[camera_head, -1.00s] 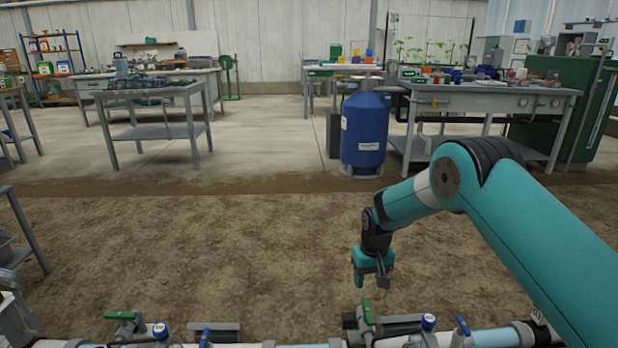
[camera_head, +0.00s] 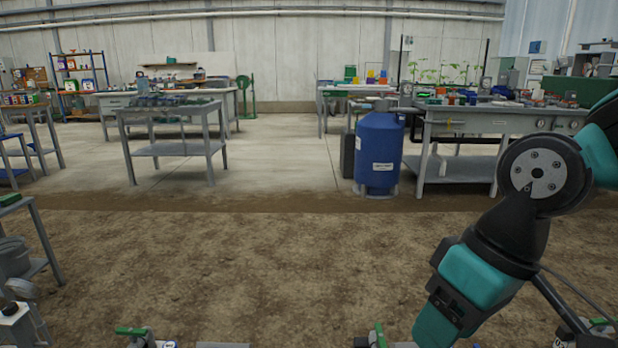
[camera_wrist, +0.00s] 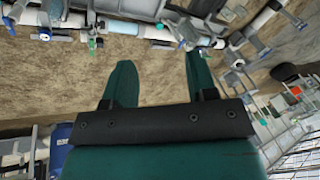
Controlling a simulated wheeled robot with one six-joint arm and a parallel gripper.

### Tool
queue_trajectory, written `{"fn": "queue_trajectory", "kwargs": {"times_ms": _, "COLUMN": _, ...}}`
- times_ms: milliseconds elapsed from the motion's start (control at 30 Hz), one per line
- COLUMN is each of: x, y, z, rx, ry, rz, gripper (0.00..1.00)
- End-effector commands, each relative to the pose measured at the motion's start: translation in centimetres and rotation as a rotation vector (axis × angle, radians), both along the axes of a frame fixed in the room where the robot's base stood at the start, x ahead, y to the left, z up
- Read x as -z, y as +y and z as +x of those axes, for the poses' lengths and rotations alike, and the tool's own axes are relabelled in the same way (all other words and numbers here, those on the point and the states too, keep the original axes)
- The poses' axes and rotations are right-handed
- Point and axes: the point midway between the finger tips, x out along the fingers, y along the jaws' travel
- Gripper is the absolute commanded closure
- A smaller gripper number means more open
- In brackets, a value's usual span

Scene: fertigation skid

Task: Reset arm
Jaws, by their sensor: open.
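My arm stands at the right side of the head view, folded close to the camera, with its teal and black wrist pointing down. My gripper shows in the wrist view (camera_wrist: 160,80), with its two teal fingers spread apart and nothing between them. In the head view the fingertips are not clearly visible. Beyond the fingers, the wrist view shows the pipe run (camera_wrist: 125,27) with its valves and the bare soil, tilted. The fingers appear apart from the pipes.
Green-handled valves (camera_head: 132,331) line the bottom edge of the head view. A blue tank (camera_head: 378,155) stands by a grey workbench (camera_head: 455,125) at the back. A grey table (camera_head: 172,149) stands left of centre. The soil (camera_head: 220,260) between is clear.

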Motion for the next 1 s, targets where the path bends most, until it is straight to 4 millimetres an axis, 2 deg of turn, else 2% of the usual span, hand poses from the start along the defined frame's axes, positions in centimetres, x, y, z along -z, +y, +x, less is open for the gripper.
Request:
{"fn": "queue_trajectory", "kwargs": {"times_ms": 33, "x": -0.2, "y": -0.1, "z": -1.8, "rx": -0.018, "ry": -0.007, "rz": 0.011, "gripper": 0.48}}
{"fn": "queue_trajectory", "kwargs": {"times_ms": 167, "x": -0.2, "y": -0.2, "z": -5.9, "rx": -0.057, "ry": -0.015, "rz": 0.036, "gripper": 0.48}}
{"fn": "queue_trajectory", "kwargs": {"times_ms": 200, "x": -1.8, "y": -0.2, "z": -6.0, "rx": -0.059, "ry": -0.014, "rz": 0.037, "gripper": 0.48}}
{"fn": "queue_trajectory", "kwargs": {"times_ms": 467, "x": -8.2, "y": -0.2, "z": -5.7, "rx": -0.056, "ry": -0.011, "rz": 0.035, "gripper": 0.48}}
{"fn": "queue_trajectory", "kwargs": {"times_ms": 1000, "x": -24.1, "y": -0.2, "z": -5.7, "rx": -0.056, "ry": -0.011, "rz": 0.035, "gripper": 0.48}}
